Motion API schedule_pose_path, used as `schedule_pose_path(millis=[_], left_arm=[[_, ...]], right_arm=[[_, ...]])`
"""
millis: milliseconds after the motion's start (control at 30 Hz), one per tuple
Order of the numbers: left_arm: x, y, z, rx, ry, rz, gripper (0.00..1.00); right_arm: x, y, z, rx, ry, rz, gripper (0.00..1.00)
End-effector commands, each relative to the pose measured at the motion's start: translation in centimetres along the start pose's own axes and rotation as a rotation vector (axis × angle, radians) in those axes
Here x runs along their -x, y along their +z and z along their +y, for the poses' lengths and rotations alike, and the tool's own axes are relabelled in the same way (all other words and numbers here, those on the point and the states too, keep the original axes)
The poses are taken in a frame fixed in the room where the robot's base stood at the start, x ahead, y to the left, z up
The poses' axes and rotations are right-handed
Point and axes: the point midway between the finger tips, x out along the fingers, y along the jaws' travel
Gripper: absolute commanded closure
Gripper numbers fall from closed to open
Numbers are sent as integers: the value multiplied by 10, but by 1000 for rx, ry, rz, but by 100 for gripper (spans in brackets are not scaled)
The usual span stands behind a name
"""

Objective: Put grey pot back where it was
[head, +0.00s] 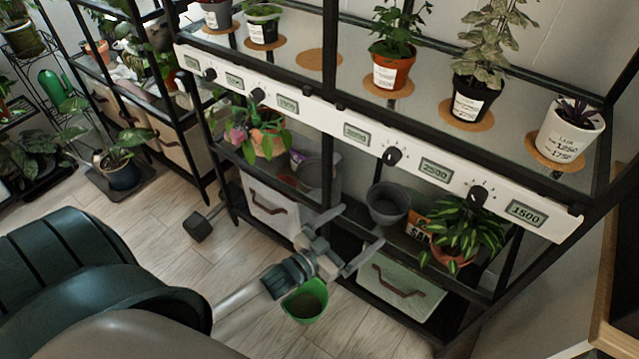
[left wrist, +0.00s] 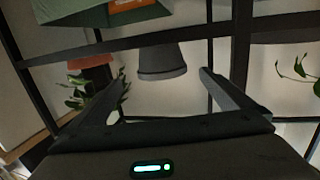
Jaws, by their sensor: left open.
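The grey pot (head: 388,205) stands upright and looks empty on the dark lower shelf, below the white strip of dials. It also shows in the left wrist view (left wrist: 161,62), upside down, between my finger outlines. My left gripper (head: 363,224) is open and empty, its fingers spread toward the pot from the front left; I see no contact. Its fingers also show in the left wrist view (left wrist: 162,72). A bare cork mat (head: 319,60) lies on the upper shelf, between a dark pot and a terracotta pot. My right gripper is not in view.
A leafy plant in a terracotta pot (head: 450,258) and an orange packet (head: 418,228) are right of the grey pot. A pale green box (head: 402,288) sits below. A green pot (head: 305,302) shows under my left wrist. Labelled pots line the upper shelf.

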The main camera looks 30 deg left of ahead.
Motion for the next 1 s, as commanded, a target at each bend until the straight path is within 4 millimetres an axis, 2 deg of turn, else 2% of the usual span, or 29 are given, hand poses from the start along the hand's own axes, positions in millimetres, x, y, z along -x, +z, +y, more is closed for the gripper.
schedule_pose_path(millis=[167,267,367,500,600,733,867,1000], left_arm=[[25,28,16,17,-46,-179,0],[48,46,28,27,-68,-316,0],[78,65,43,38,-80,-466,0],[128,84,66,52,-77,-678,0],[164,92,81,60,-62,-813,0],[202,97,96,67,-39,-944,0],[222,98,104,72,-23,-1015,0],[229,98,107,72,-17,-1036,0]], right_arm=[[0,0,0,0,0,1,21],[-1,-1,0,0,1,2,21],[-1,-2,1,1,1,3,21],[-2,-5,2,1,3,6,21],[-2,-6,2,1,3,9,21],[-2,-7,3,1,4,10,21],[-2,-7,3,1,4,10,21],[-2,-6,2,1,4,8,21]])
